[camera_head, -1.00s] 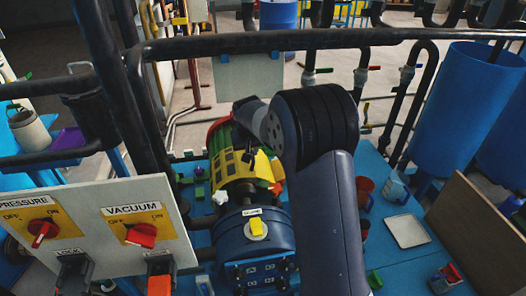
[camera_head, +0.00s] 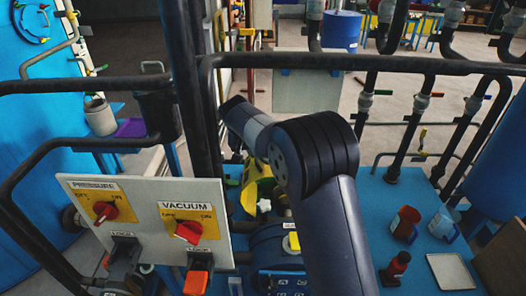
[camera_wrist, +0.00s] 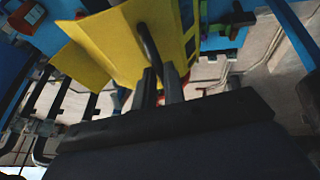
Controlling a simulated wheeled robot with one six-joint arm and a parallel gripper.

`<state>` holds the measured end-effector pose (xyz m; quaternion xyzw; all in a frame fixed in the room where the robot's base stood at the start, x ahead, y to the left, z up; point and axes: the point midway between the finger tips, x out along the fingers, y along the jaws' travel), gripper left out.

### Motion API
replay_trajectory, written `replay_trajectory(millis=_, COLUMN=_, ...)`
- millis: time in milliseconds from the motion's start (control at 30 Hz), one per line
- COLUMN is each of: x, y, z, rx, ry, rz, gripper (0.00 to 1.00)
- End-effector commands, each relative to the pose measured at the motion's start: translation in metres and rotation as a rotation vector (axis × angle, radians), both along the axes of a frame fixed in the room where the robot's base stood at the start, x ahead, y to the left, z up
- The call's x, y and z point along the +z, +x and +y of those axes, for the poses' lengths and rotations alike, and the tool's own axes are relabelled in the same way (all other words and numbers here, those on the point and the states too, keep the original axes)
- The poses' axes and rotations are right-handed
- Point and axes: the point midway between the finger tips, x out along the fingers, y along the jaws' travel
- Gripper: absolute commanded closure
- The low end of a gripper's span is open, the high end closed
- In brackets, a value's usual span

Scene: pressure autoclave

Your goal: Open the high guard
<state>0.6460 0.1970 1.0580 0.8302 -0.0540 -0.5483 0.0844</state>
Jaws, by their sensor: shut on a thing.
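The yellow guard (camera_head: 250,196) shows in the head view as a narrow piece beside my arm, above the blue cylindrical vessel (camera_head: 270,246). My arm covers most of it. In the wrist view the guard (camera_wrist: 100,48) is a large angled yellow sheet with a dark bar-like handle (camera_wrist: 147,42) on its face. My gripper (camera_wrist: 158,78) has its two fingers close together at the lower end of this handle, shut on it. The head view does not show the fingers.
A panel with PRESSURE (camera_head: 93,186) and VACUUM (camera_head: 186,207) labels and red knobs stands at front left. Black pipes (camera_head: 400,64) cross above and beside the arm.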

Motion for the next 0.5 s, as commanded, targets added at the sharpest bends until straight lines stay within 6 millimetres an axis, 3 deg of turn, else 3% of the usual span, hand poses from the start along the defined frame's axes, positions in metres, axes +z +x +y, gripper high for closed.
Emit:
replay_trajectory(millis=33, x=-0.012, y=-0.0047, z=0.0016, rx=0.0, ry=-0.004, rz=0.024, gripper=1.0)
replay_trajectory(millis=433, x=-0.0125, y=-0.0048, z=0.0024, rx=-0.002, ry=-0.005, rz=0.026, gripper=1.0)
replay_trajectory(millis=467, x=-0.0125, y=-0.0048, z=0.0023, rx=-0.002, ry=-0.005, rz=0.026, gripper=0.88)
replay_trajectory(millis=500, x=-0.0127, y=-0.0047, z=0.0022, rx=-0.001, ry=-0.005, rz=0.026, gripper=0.84)
